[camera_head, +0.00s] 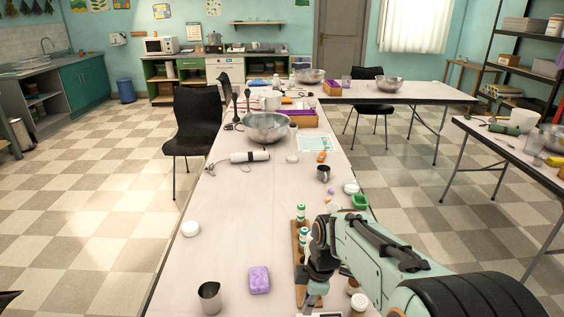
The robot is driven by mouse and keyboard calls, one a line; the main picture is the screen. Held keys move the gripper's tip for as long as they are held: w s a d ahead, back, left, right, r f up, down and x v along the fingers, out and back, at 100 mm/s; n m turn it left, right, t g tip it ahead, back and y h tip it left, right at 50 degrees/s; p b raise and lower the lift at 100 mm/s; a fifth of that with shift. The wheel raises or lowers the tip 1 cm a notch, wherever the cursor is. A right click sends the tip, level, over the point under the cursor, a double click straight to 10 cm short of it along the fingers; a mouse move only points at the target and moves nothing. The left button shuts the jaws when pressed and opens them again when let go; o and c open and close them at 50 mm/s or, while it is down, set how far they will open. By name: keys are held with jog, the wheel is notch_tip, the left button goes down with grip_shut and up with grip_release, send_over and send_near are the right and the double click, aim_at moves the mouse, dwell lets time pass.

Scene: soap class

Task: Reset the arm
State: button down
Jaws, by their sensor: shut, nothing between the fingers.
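My arm reaches in from the lower right over the long white table (222,215). My gripper (310,300) points down at the near end of the table, above or beside a wooden rack (297,236) that holds small bottles with green labels. My gripper looks shut, and I see nothing held in it. The arm hides part of the rack and the table's right edge.
A purple soap block (259,280) and a metal cup (209,296) stand left of my gripper. A steel bowl (266,127) and hand blender (249,157) lie farther back. The table's left middle is clear.

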jog(key=s+r+t, duration=0.2)
jog(key=s+r, duration=0.1)
jog(key=r, duration=0.4)
jog(key=s+d+f+m+g, duration=0.1)
jog(key=s+m, duration=0.7)
jog(key=s, duration=0.2)
jog(key=s+d+f+m+g, duration=0.1)
jog(key=s+m+g, duration=0.1)
jog(key=s+m, duration=0.6)
jog(key=shift+s+d+f+m+h, duration=0.3)
jog(key=shift+s+m, duration=0.1)
jog(key=shift+s, duration=0.7)
